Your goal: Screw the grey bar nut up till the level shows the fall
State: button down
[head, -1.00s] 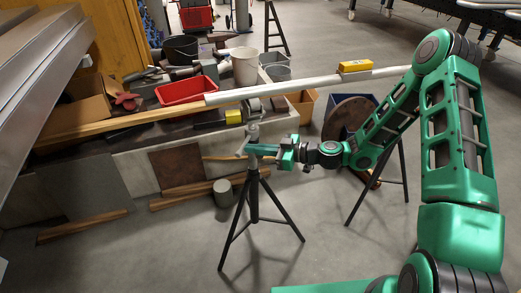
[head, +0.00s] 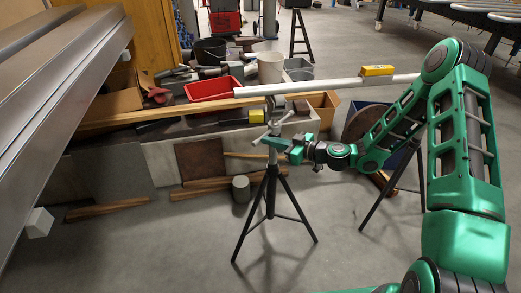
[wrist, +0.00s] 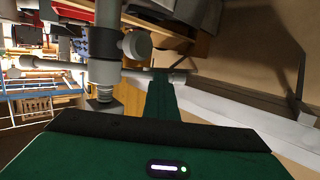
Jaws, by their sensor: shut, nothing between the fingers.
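The grey bar nut (head: 268,137) is on the post of a black tripod stand (head: 271,190), with thin arms sticking out from it. The stand's head is under a long pale pipe (head: 310,87). A yellow level (head: 377,70) lies on the pipe toward its right end; its bubble is too small to read. My gripper (head: 277,144) is shut and empty, close beside the nut on the right; I cannot tell whether they touch. In the wrist view its green fingers (wrist: 160,98) are just right of the grey post (wrist: 104,45), near a nut arm (wrist: 45,63).
A second stand (head: 405,180) supports the pipe on the right. A metal structure (head: 60,75) fills the left. Floor in front is clear.

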jog(key=a, duration=0.1)
jog(key=w+a, duration=0.1)
jog(key=a, duration=0.1)
jog(key=w+a, duration=0.1)
jog(key=shift+a, duration=0.2)
jog(key=shift+w+a, duration=0.4)
jog(key=shift+w, duration=0.05)
dwell(0.4)
